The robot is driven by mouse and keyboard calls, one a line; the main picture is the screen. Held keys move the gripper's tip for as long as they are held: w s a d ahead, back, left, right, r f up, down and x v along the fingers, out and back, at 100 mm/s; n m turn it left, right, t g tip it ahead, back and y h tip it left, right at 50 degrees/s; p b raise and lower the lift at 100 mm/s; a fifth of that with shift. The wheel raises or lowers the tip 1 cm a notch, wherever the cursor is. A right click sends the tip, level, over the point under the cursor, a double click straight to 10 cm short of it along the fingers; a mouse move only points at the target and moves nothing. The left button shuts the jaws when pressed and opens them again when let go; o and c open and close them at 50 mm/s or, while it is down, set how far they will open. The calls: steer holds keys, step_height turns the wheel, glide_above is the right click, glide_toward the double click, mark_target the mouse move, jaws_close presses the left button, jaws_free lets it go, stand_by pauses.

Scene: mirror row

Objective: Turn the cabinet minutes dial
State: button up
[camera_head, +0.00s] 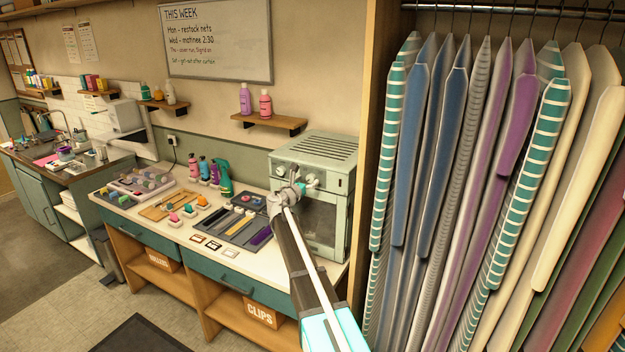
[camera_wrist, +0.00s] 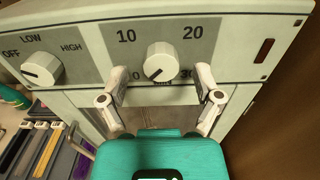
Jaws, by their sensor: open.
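The cabinet (camera_head: 327,190) is a pale green box with a glass door, standing at the right end of the counter. Its minutes dial (camera_wrist: 161,62) is a white knob on the front panel, marked 10, 20 and 30, with its pointer line toward the lower left. My gripper (camera_wrist: 160,85) is open in front of the panel, one finger on each side below the dial. In the head view my gripper (camera_head: 292,188) hides part of the panel.
A second knob (camera_wrist: 41,69), marked OFF, LOW and HIGH, is left of the dial. A wooden panel and hanging striped garments (camera_head: 460,150) are close on the right.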

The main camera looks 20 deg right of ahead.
steer(key=shift+x, duration=0.8)
steer(key=c, duration=1.1)
steer(key=shift+d, duration=0.4)
jaws_close()
steer(key=shift+a, duration=0.25)
steer(key=shift+a+m, duration=0.1)
steer(key=shift+m, duration=0.2)
